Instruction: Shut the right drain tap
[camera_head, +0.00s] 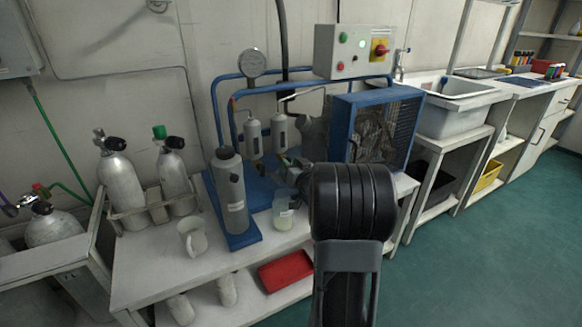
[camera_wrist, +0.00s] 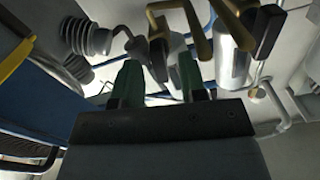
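Two silver filter cylinders hang on the blue-framed panel, a left one (camera_head: 252,138) and a right one (camera_head: 280,132). In the wrist view there are two brass taps with dark lever handles. The tap nearer the blue frame, apparently the right drain tap, has its lever (camera_wrist: 158,58) in line with the gap between my fingers. The other tap's lever (camera_wrist: 268,32) is outside the fingers, to the picture's right. My gripper (camera_wrist: 160,72) looks open, its fingers apart; contact with the lever cannot be told. In the head view my gripper (camera_head: 292,172) is below the cylinders, partly hidden by my wrist.
A blue-framed radiator (camera_head: 374,130) stands close to the right of my gripper. A clear cup (camera_head: 283,213) is just below it, and a grey cylinder (camera_head: 230,188) stands to the left. A white jug (camera_head: 192,238) is on the bench. The control box (camera_head: 352,52) is above.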

